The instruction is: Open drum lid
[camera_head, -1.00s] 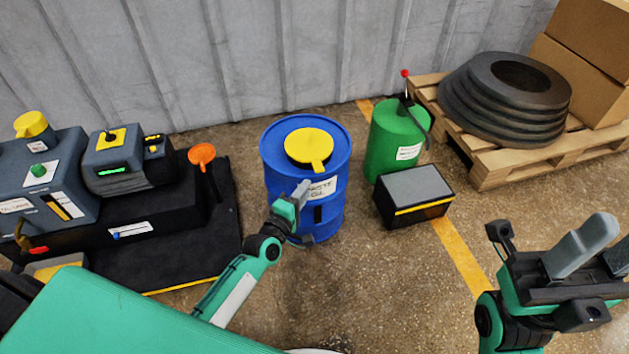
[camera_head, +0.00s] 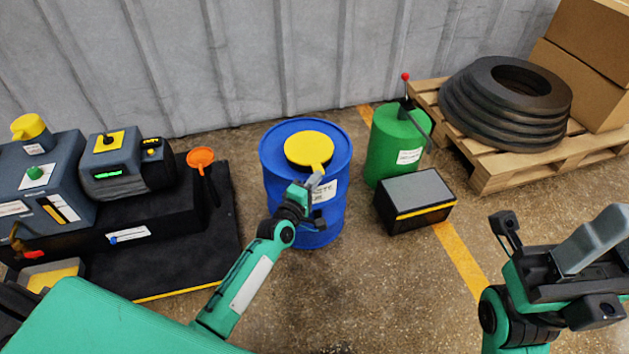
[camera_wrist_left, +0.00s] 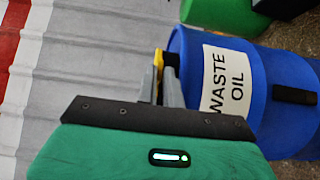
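The blue drum (camera_head: 284,190) stands upright near the wall, with a white "WASTE OIL" label also seen in the left wrist view (camera_wrist_left: 265,100). Its round yellow lid (camera_head: 309,149) lies flat on top, with a tab pointing towards me. My left gripper (camera_head: 315,180) is at the drum's front rim, close to the tab. In the left wrist view its fingers (camera_wrist_left: 160,80) are a little apart, with the yellow tab edge-on at their tips; contact is unclear. My right gripper (camera_head: 607,247) is open and empty at the right, away from the drum.
A green canister (camera_head: 392,150) and a black box with a grey top (camera_head: 415,197) stand right of the drum. A dark machine (camera_head: 125,170) with an orange funnel-like piece (camera_head: 201,158) is at left. A pallet (camera_head: 490,174) bears black rings. A corrugated wall is behind.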

